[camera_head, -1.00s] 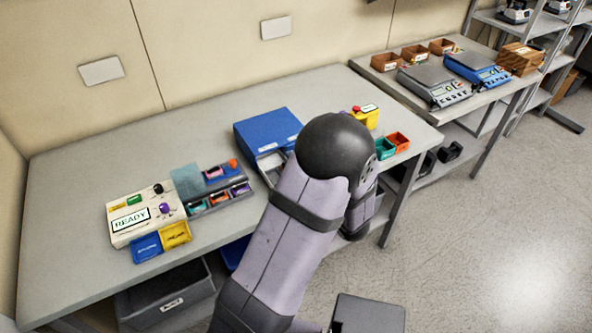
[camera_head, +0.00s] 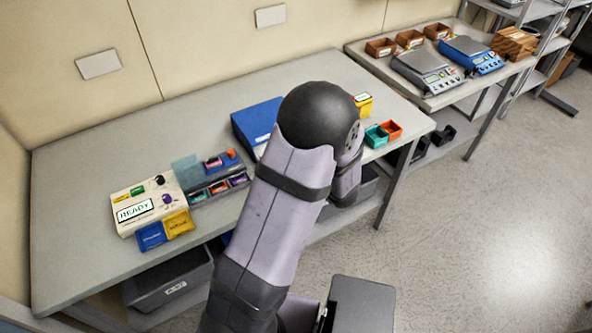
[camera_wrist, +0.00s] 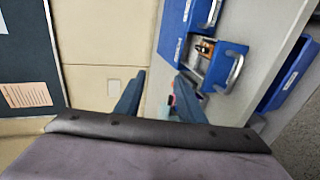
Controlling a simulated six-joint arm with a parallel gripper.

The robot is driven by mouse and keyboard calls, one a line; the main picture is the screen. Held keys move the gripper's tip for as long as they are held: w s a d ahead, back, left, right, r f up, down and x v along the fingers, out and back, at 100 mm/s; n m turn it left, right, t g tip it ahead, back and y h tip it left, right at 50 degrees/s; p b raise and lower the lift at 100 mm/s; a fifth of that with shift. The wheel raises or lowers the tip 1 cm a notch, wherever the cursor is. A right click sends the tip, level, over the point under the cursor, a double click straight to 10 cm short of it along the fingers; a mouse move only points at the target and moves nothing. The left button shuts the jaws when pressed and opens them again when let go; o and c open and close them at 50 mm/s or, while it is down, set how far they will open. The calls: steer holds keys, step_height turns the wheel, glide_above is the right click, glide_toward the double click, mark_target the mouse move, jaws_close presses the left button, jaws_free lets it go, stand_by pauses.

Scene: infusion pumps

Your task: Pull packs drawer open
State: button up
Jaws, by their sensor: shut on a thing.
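A blue drawer cabinet (camera_head: 256,125) stands on the bench; my arm hides its right part in the head view. In the wrist view the cabinet (camera_wrist: 178,30) is at the top centre, with a lettered blue front too blurred to read. One blue drawer (camera_wrist: 222,66) stands out from it, showing dark and brownish contents and a silver handle (camera_wrist: 235,74). Another silver handle (camera_wrist: 213,14) is above it. My gripper (camera_wrist: 159,76) shows two dark fingers, left of the drawer and its handle in that view. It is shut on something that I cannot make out. The head view hides the gripper.
A READY panel (camera_head: 135,211) and a tray of coloured cartridges (camera_head: 221,184) are left of the cabinet. Teal (camera_head: 376,136) and orange (camera_head: 391,130) bins lie to the right. A grey bin (camera_head: 170,280) sits under the bench (camera_head: 80,255). The left bench top is mostly bare.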

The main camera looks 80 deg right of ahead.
steer(key=w+r+n+t+y, duration=0.1)
steer(key=w+r+n, duration=0.1)
steer(key=w, duration=0.4)
steer(key=w+d+r+h, duration=0.2)
steer(key=d+r, duration=0.3)
steer(key=d, duration=0.1)
steer(key=s+d+m+g+h, duration=0.2)
steer(key=s+d+m+g, duration=0.75)
steer(key=s+m, duration=0.4)
steer(key=s+a+f+m+g+y, duration=0.2)
steer(key=s+a+f+m+y, duration=0.15)
steer(key=m, duration=0.75)
steer(key=w+a+f+m+y, duration=0.2)
steer(key=a+f+m+y, duration=0.1)
steer(key=a+m, duration=0.3)
steer(key=w+a+f+m+t+y, duration=0.1)
steer(key=w+a+f+m+y, duration=0.1)
steer(key=a+m, duration=0.5)
steer(key=f+y, duration=0.1)
steer(key=y, duration=0.1)
steer(key=shift+w+a+m+y, duration=0.2)
steer(key=shift+w+m+y, duration=0.05)
steer(key=shift+m+y, duration=0.1)
steer(key=shift+f+t, duration=0.1)
steer(key=shift+t, duration=0.15)
